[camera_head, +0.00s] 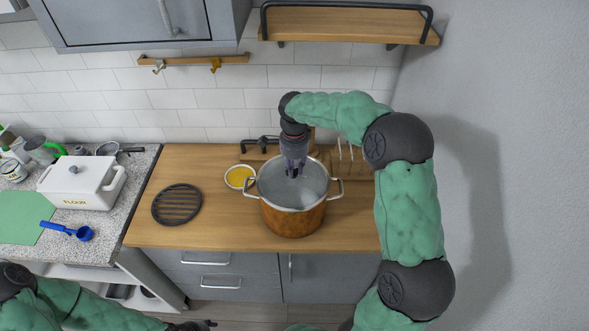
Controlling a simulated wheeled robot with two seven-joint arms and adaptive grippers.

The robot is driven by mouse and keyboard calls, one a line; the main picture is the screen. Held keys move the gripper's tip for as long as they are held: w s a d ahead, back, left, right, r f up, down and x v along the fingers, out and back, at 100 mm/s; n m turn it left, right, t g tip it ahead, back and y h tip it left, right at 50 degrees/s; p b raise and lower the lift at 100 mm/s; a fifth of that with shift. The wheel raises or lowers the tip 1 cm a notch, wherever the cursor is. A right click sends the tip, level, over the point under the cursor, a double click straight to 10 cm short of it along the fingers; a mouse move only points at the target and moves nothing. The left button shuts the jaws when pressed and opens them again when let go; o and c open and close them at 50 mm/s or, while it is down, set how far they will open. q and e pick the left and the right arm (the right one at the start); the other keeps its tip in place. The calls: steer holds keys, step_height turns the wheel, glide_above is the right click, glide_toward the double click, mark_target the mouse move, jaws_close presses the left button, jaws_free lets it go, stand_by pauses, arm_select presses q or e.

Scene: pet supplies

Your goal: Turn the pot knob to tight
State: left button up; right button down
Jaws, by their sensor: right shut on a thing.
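The pot (292,222) stands on the wooden counter, with an orange-brown body, a silver rim and two side handles. Its top looks grey and glassy, like a lid. My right gripper (294,174) reaches down from above over the middle of the pot's top. It is shut on the pot knob, which the fingers mostly hide. Any mark for tight is too small to see. My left gripper (196,325) is only partly in view at the bottom edge, away from the pot, and its jaw opening is unclear.
A small bowl of yellow stuff (239,177) stands just left of the pot. A black round trivet (177,204) lies farther left. A white flour box (82,182) and a blue scoop (82,233) are on the speckled counter. A wooden shelf (345,24) hangs above.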

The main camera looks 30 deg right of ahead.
mark_target(294, 170)
steer(key=m+b, duration=0.1)
steer(key=m, duration=0.4)
steer(key=shift+a+m, duration=0.15)
steer(key=shift+m, duration=0.15)
stand_by(0.4)
steer(key=c, duration=1.1)
jaws_free()
steer(key=shift+o, duration=0.2)
step_height(294, 170, up, 12)
